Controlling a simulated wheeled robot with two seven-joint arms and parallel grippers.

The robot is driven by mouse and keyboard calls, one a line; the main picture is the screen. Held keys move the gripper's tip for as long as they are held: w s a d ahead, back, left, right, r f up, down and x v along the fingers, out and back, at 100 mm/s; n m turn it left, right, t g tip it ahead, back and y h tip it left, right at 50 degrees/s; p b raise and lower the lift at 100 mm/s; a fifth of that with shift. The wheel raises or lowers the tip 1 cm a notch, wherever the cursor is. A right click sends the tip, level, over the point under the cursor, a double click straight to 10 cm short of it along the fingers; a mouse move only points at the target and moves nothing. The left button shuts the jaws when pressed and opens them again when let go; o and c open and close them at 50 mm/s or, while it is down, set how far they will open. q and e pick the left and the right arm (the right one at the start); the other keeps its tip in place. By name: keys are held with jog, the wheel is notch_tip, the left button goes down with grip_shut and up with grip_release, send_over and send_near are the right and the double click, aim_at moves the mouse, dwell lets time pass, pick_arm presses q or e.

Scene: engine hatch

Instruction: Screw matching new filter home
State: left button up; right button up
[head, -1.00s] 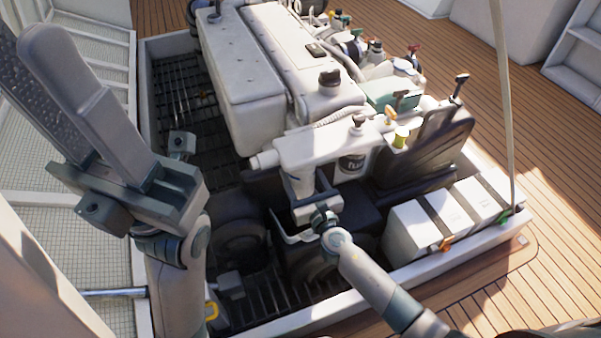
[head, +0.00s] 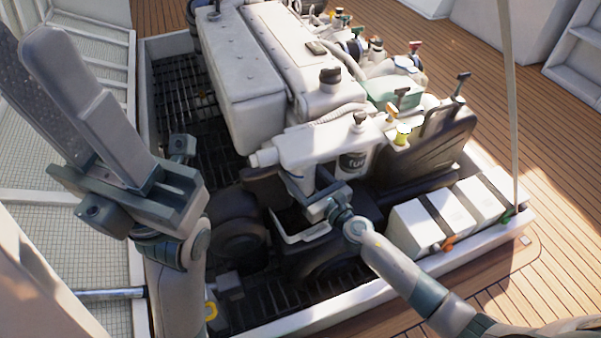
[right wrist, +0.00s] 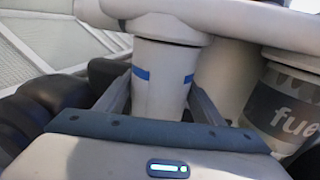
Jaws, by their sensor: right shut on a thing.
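A white filter (right wrist: 160,78) with blue marks hangs upright in the right wrist view, its top up against the underside of a white housing (right wrist: 215,17). Whether its top is fully seated cannot be seen. My right gripper (right wrist: 160,108) is shut on the filter, one finger on each side. In the head view the right gripper (head: 318,192) is below the housing (head: 315,143), and the filter is mostly hidden. A second canister marked "fuel" (right wrist: 285,108) is to the right of the held filter. My left gripper (head: 62,110) is raised at the left, open and empty.
The white engine (head: 245,75) fills the hatch behind the housing. White battery boxes (head: 415,225) stand at the right, along the hatch rim (head: 480,238). Hoses and dark parts crowd below the gripper.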

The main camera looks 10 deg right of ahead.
jog(key=y+b, duration=0.1)
jog(key=n+g+y+b, duration=0.1)
jog(key=shift+f+n+b, duration=0.2)
jog(key=shift+n+b, duration=0.1)
jog(key=shift+b, duration=0.05)
jog(key=shift+r+n+g+y+b, duration=0.15)
jog(key=shift+n+g+y+b, duration=0.45)
jog(key=shift+y+b, duration=0.2)
jog(key=shift+r, duration=0.1)
jog(key=o, duration=1.4)
